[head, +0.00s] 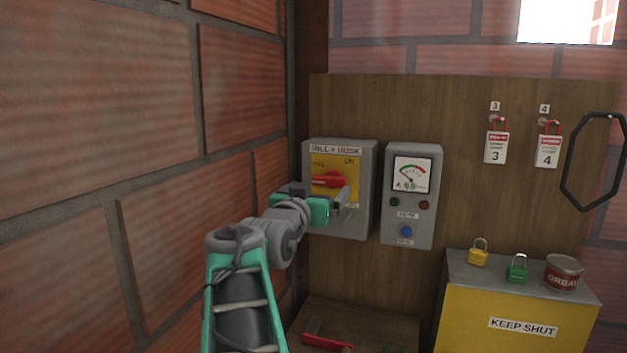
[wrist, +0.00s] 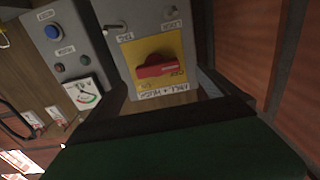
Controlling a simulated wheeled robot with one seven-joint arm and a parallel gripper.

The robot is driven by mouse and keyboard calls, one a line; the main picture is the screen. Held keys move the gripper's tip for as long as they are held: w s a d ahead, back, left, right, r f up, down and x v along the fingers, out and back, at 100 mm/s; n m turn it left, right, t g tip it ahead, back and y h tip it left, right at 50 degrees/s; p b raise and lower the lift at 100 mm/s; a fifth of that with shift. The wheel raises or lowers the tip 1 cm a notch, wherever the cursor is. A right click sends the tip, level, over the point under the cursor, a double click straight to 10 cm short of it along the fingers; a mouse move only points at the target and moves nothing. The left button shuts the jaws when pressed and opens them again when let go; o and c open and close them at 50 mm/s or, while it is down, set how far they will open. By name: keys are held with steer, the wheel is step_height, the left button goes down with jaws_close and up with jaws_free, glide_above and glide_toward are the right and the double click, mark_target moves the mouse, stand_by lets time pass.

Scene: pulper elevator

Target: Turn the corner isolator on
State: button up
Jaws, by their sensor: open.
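The corner isolator (head: 367,190) is a grey box with a yellow plate on the wooden board, in the corner by the brick wall. Its red handle (head: 328,181) lies nearly level across the plate, below the OFF and ON lettering. In the wrist view the isolator appears upside down, with the red handle (wrist: 160,68) near the top middle. My gripper (head: 335,203) is open in front of the isolator, just below the handle in the head view. I cannot tell whether anything touches.
A grey meter box (head: 411,222) with a blue button stands close right of the isolator. The brick wall (head: 120,200) is close on the left. A yellow cabinet (head: 470,325) carries two padlocks and a tin. Tags (head: 496,147) and a black loop (head: 569,165) hang at right.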

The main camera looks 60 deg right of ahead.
mark_target(328, 183)
steer(key=d+p, duration=0.1)
steer(key=d, duration=0.1)
steer(key=d+p, duration=0.1)
steer(key=d, duration=0.5)
steer(key=shift+w+p, duration=0.4)
steer(key=shift+a, duration=0.1)
steer(key=c, duration=1.4)
